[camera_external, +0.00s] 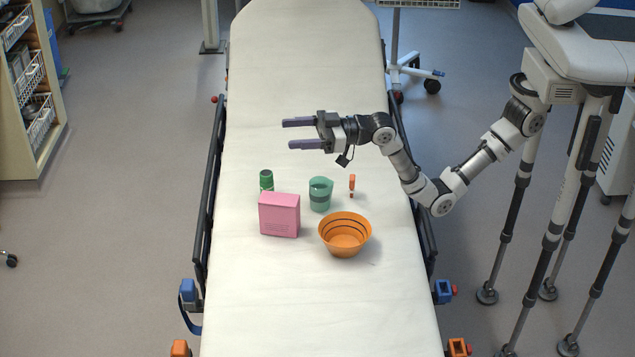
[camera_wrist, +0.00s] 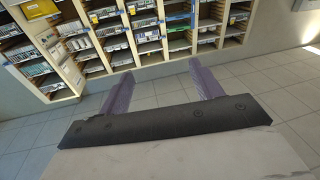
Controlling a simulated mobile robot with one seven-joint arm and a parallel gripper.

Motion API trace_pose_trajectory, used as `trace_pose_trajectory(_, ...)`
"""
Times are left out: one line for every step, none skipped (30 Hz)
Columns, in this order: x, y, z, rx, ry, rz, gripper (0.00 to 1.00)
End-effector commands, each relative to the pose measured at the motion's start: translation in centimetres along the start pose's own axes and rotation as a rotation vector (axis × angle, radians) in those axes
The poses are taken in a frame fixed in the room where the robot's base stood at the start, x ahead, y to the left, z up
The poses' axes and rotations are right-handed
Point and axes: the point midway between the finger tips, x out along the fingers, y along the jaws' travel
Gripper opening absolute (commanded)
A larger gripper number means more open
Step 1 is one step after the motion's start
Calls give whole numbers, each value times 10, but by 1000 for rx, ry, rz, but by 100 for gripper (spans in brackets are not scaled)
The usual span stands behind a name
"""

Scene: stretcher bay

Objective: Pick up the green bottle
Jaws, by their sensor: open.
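The green bottle (camera_external: 266,180) stands upright on the stretcher, behind the pink box, which hides its lower part. My gripper (camera_external: 287,134) is open and empty, with its fingers pointing left. In the external view it is above and beyond the bottle, apart from it. In the wrist view the two purple fingers of my gripper (camera_wrist: 158,80) are spread apart with nothing between them. The bottle does not show in the wrist view.
A pink box (camera_external: 279,215), a green cup (camera_external: 320,194), an orange bowl (camera_external: 345,235) and a small orange item (camera_external: 352,185) stand near the bottle on the white stretcher (camera_external: 310,310). Dark side rails (camera_external: 212,190) flank it. Shelves (camera_wrist: 150,30) show beyond the fingers.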

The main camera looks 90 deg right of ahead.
Motion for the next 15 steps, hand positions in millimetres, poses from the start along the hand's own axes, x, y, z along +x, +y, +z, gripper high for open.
trace_pose_trajectory(23,45,36,21,-151,82,65)
trace_pose_trajectory(32,70,59,39,-247,126,65)
trace_pose_trajectory(40,102,90,67,-377,184,65)
trace_pose_trajectory(42,125,112,92,-471,223,65)
trace_pose_trajectory(41,144,133,118,-564,258,65)
trace_pose_trajectory(38,168,159,154,-680,299,65)
trace_pose_trajectory(33,182,176,183,-763,324,65)
trace_pose_trajectory(27,195,192,211,-839,347,65)
trace_pose_trajectory(19,207,210,246,-933,370,65)
trace_pose_trajectory(13,215,221,269,-993,384,65)
trace_pose_trajectory(7,221,230,291,-1049,397,65)
trace_pose_trajectory(0,227,240,315,-1111,408,65)
trace_pose_trajectory(-5,230,246,331,-1149,413,65)
trace_pose_trajectory(-9,232,250,343,-1180,418,65)
trace_pose_trajectory(-13,235,255,356,-1212,423,65)
